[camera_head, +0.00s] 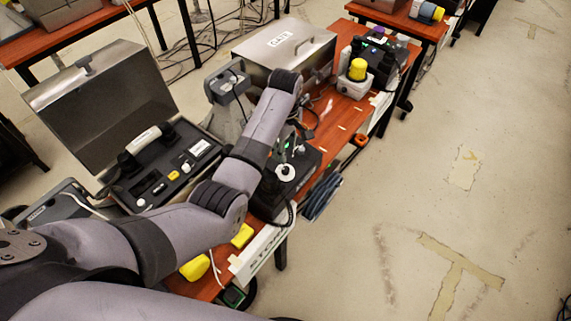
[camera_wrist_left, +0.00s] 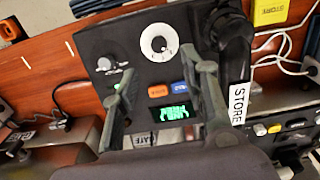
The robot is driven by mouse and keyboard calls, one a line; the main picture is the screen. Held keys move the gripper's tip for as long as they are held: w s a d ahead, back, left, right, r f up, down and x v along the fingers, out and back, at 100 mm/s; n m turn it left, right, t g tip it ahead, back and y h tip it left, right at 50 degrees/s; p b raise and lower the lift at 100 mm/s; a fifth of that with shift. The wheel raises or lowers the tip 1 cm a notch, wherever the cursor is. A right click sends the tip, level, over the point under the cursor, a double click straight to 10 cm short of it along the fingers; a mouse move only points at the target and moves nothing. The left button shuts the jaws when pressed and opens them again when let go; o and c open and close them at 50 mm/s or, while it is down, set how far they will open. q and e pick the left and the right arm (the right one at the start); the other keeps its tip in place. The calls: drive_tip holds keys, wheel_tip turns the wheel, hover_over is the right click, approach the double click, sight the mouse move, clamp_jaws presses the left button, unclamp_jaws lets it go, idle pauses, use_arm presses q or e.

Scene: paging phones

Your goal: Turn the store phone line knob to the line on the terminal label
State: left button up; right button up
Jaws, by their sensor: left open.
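The black store phone (camera_head: 300,170) sits on the reddish-brown table with its white round knob (camera_head: 285,172) facing up. In the left wrist view the white knob (camera_wrist_left: 159,43) has small marks on its face; its setting is too small to read. Below it are orange and blue buttons and a green-lit display (camera_wrist_left: 173,113), whose text I cannot read. A white STORE tag (camera_wrist_left: 238,103) is on the black handset at right. My left gripper (camera_wrist_left: 166,70) is open, its fingers either side of the panel's middle, below the knob and apart from it. My right gripper is not in view.
A smaller grey knob (camera_wrist_left: 104,64) is left of the white one. An open metal case (camera_head: 100,95) with a handset stands at left. A closed metal box (camera_head: 270,58) labelled GATE and a yellow-topped device (camera_head: 357,72) stand farther back. The floor at right is clear.

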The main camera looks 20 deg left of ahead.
sight(286, 169)
use_arm(q)
wheel_tip(286, 169, down, 6)
drive_tip(key=shift+r, duration=0.15)
wheel_tip(286, 169, down, 2)
drive_tip(key=shift+f, duration=0.4)
drive_tip(key=shift+w+f, duration=0.1)
drive_tip(key=shift+f, duration=0.15)
drive_tip(key=shift+c, duration=0.3)
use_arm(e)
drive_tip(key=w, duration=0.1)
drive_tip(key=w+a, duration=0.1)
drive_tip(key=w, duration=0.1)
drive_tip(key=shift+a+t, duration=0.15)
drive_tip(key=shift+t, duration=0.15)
use_arm(q)
drive_tip(key=c, duration=0.4)
clamp_jaws()
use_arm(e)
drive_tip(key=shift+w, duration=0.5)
